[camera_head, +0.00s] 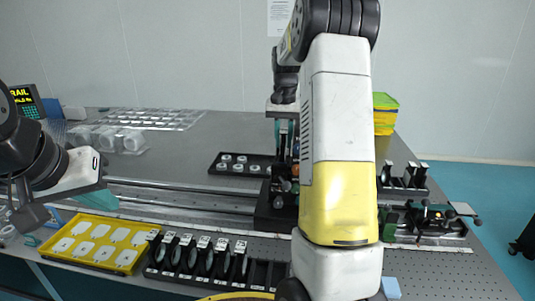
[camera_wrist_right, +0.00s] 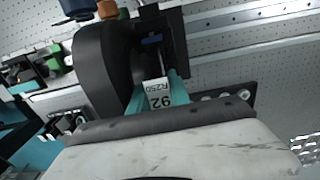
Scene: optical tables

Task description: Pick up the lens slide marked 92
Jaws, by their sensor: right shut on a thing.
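The lens slide marked 92 (camera_wrist_right: 157,93) shows its white label, with "R250" below the number, in the right wrist view. My right gripper (camera_wrist_right: 158,88) is shut on it, with a teal finger on each side of the label. The lower part of the slide merges with dark parts beyond, so I cannot tell whether it touches them. In the head view my right gripper (camera_head: 284,130) points down over the dark rail fixture (camera_head: 266,215), partly hidden by my arm.
A black rack (camera_head: 262,275) with several labelled slides stands at the front, beside a yellow tray (camera_head: 127,258) of white pieces. A black tray (camera_head: 214,168) lies behind the rail. Optical mounts (camera_head: 432,222) stand at the right.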

